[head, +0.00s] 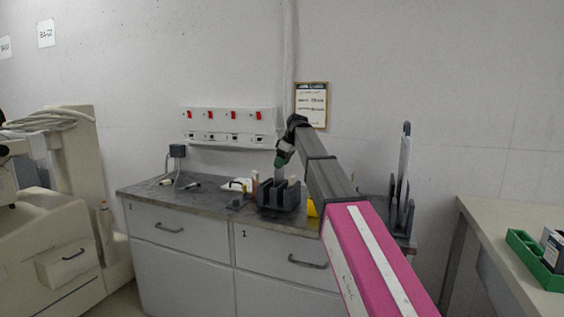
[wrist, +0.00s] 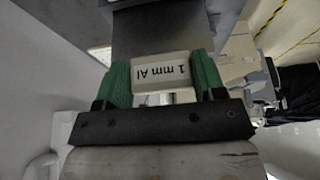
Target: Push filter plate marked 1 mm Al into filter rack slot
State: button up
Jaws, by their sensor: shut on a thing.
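The filter rack (head: 278,196) is a dark grey slotted block on the grey counter in the head view. My gripper (head: 281,161) is over it, pointing down. In the wrist view, my gripper (wrist: 161,78) has its green fingers shut on the pale tab of the filter plate (wrist: 160,70). The tab reads "1 mm Al", upside down in that view. The plate's grey sheet extends away from the fingers. In the head view the plate (head: 279,175) shows small between gripper and rack. I cannot tell how far its lower edge sits in a slot.
The counter (head: 145,188) also holds a small white item (head: 238,185) left of the rack and a yellow item (head: 312,208) to its right. A dark upright holder (head: 402,200) stands at the counter's right end. A green tray (head: 535,262) lies on the right table.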

aim_at(280, 180)
jog(key=shift+f, duration=3.05)
jog(key=o, duration=1)
jog(key=shift+o, duration=0.2)
jog(key=shift+r, duration=0.1)
jog(key=v, duration=1)
jog(key=shift+d+r, duration=0.15)
jog(key=shift+r, duration=0.2)
jog(key=shift+s, duration=0.1)
